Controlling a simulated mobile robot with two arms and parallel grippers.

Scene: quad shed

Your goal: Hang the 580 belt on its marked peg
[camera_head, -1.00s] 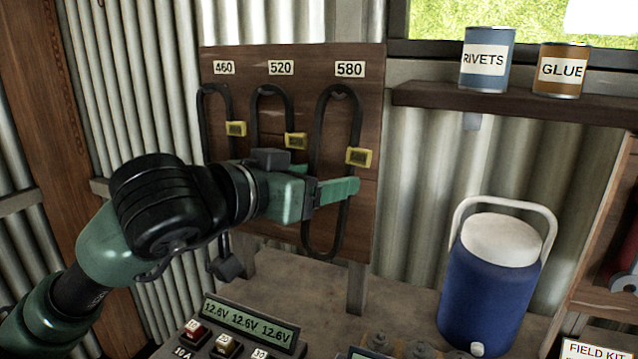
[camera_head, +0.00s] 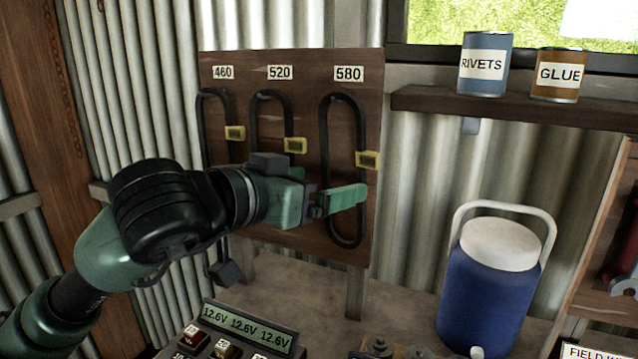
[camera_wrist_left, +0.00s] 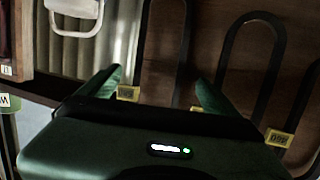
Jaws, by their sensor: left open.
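The 580 belt (camera_head: 324,140) is a dark loop with a yellow tag (camera_head: 368,160). It hangs nearly upright at the right of a brown board (camera_head: 300,170), its top just under the 580 label (camera_head: 349,73). The peg itself is hard to make out. My left gripper (camera_head: 350,197) is in front of the loop's lower half and hides part of it. In the left wrist view, the gripper's fingers (camera_wrist_left: 160,82) are apart, with the belt (camera_wrist_left: 143,45) beyond and between them. I cannot tell whether they touch it. My right gripper is out of view.
Two other tagged belts hang under the 460 (camera_head: 223,72) and 520 (camera_head: 280,72) labels. A voltage box (camera_head: 245,325) stands below. A blue jug (camera_head: 488,285) is at right, under a shelf (camera_head: 510,107) with rivets and glue cans.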

